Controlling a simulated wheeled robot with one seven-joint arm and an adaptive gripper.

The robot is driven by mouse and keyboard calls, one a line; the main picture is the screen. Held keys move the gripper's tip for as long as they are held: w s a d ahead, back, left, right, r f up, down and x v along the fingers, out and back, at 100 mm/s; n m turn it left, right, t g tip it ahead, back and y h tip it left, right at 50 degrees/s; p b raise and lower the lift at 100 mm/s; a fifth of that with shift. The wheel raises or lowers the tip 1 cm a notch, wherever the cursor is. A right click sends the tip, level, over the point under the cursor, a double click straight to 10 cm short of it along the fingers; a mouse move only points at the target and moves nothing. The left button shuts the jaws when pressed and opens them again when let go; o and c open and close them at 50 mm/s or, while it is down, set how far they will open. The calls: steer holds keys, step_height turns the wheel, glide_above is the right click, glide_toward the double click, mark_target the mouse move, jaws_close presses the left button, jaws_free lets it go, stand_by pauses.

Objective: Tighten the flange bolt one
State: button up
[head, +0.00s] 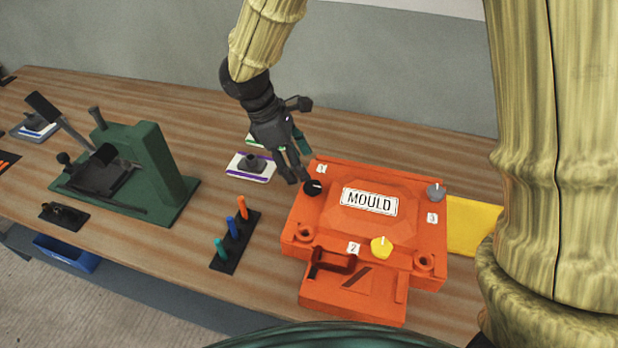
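The orange mould (370,243) sits on the bench with a plate marked MOULD on top. A black knob-like bolt head (313,188) is at its back left corner, beside the label 1 (321,169). A yellow bolt head (381,247) is by label 2 at the front, and a grey one (436,192) is by label 3 at the back right. My gripper (298,177) points down just behind and left of the black bolt head. Its fingertips are very close to that bolt; I cannot tell whether they touch it. The finger gap is too small and dark to judge.
A black rack (228,262) with orange, blue and teal pegs stands left of the mould. A green press-like fixture (160,165) is further left. A white-and-purple pad (238,167) with a grey piece is behind the rack. A yellow sheet (474,226) lies right of the mould.

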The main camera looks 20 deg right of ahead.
mark_target(311, 185)
steer(key=shift+p+x, duration=0.45)
steer(key=shift+x, duration=3.1)
steer(key=shift+a, duration=0.1)
steer(key=shift+c, duration=0.3)
steer(key=c, duration=0.9)
